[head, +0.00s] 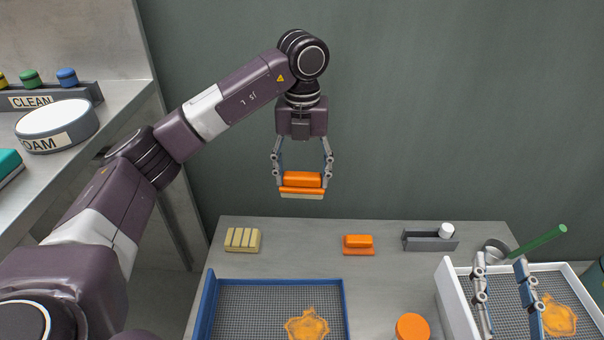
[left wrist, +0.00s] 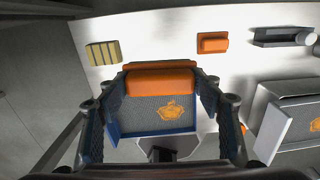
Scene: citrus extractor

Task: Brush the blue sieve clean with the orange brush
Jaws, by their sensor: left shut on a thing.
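The blue sieve (head: 345,300) lies at the lower middle of the table, with an orange pulp patch (head: 307,325) on its grey mesh. It also shows in the left wrist view (left wrist: 155,128), partly behind the brush. My left gripper (head: 302,178) is shut on the orange brush (head: 302,180), its pale bristles facing down, held well above the table's back edge. The brush also shows in the left wrist view (left wrist: 160,78). My right gripper (head: 501,262) is open and empty at the lower right, in front of a white-framed sieve (head: 452,290) with orange pulp.
A ridged yellow block (head: 242,240), an orange block (head: 358,244) and a grey holder with a white knob (head: 430,241) stand along the back. A green-handled metal cup (head: 538,240) is at right. An orange round lid (head: 412,327) stands between the sieves. A side counter (head: 110,105) is at left.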

